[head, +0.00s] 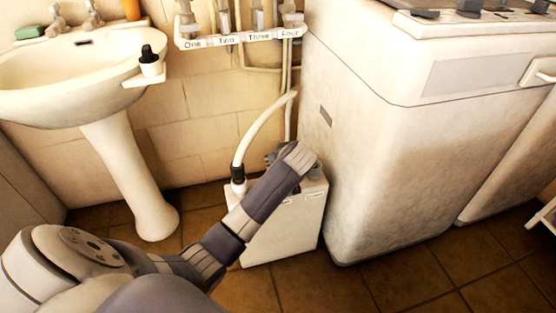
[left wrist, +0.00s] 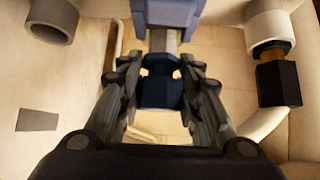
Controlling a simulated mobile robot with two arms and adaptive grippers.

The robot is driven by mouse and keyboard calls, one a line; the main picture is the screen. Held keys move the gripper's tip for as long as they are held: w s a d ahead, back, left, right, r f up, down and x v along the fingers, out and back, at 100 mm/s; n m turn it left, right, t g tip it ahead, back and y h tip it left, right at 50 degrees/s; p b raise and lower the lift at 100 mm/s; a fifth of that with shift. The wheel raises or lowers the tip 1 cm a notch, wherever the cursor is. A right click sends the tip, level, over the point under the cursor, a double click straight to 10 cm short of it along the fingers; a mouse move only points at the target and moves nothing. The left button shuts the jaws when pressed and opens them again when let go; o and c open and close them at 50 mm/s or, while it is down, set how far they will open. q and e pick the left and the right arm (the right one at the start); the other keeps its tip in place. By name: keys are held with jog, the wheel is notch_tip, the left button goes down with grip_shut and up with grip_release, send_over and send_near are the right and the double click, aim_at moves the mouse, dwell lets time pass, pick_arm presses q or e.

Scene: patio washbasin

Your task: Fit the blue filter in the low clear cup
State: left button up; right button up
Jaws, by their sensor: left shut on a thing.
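My left arm reaches down to a white box (head: 283,235) on the floor; the left gripper (left wrist: 160,82) is at its top, largely hidden by my arm in the head view. In the left wrist view its two dark fingers are closed on a dark blue block (left wrist: 160,92), which looks like the blue filter. A grey stem (left wrist: 165,42) and another blue piece (left wrist: 172,12) show beyond the block. I cannot tell whether these are joined to it. I cannot make out the low clear cup in either view. My right gripper is not in view.
A white hose (head: 262,125) runs to a black fitting (head: 238,175) on the box's left. A large white appliance (head: 385,160) stands close on the right. A pedestal basin (head: 75,80) is left. Taps labelled One to Four hang on a rack (head: 243,39) above. Some tiled floor is clear in front.

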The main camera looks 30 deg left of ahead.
pick_arm(q)
jog(key=shift+f+b, duration=0.4)
jog(key=shift+f, duration=0.4)
dwell(0.4)
jog(key=o, duration=0.8)
jog(key=shift+c, duration=0.2)
